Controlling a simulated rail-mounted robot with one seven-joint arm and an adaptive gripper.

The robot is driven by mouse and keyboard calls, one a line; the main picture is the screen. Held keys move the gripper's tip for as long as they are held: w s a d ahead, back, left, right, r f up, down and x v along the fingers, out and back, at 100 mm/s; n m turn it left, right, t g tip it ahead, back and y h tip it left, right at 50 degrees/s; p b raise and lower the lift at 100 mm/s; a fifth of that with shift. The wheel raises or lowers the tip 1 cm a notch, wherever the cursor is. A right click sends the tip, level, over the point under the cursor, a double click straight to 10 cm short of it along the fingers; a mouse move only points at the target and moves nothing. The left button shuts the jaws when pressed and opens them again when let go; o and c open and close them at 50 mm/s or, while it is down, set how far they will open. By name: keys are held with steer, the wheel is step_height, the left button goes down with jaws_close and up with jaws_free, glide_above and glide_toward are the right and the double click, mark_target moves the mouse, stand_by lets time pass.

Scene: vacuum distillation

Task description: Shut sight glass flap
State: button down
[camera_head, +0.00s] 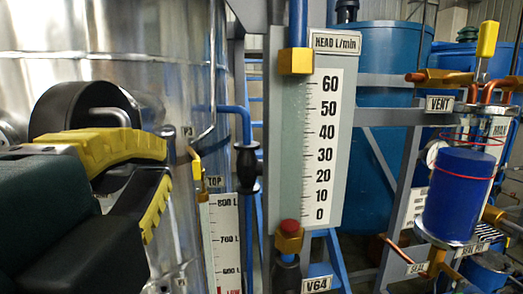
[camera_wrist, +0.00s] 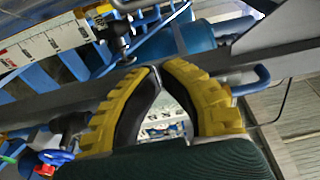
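My gripper (camera_head: 165,162), with yellow ribbed fingers and black inner pads, is in front of the vessel, just below and right of the fitting. It partly covers the fitting's lower side. In the wrist view my gripper's fingertips (camera_wrist: 158,68) come together, with a gap behind them and nothing clearly held. I cannot make out the flap in that view.
A flow gauge panel (camera_head: 318,140) stands right of my gripper, with a level scale (camera_head: 225,240) and a black-handled valve (camera_head: 247,165) nearer. A blue cylinder (camera_head: 458,195) and copper pipes are at right. In the wrist view a grey beam (camera_wrist: 60,102) crosses behind the fingers.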

steer(key=w+a+p, duration=0.2)
steer(key=w+p, duration=0.1)
steer(key=w, duration=0.7)
steer(key=s+a, duration=0.1)
steer(key=s+a+b, duration=0.1)
steer(key=shift+s+a+f, duration=0.15)
steer(key=shift+s, duration=0.25)
steer(key=shift+s, duration=0.1)
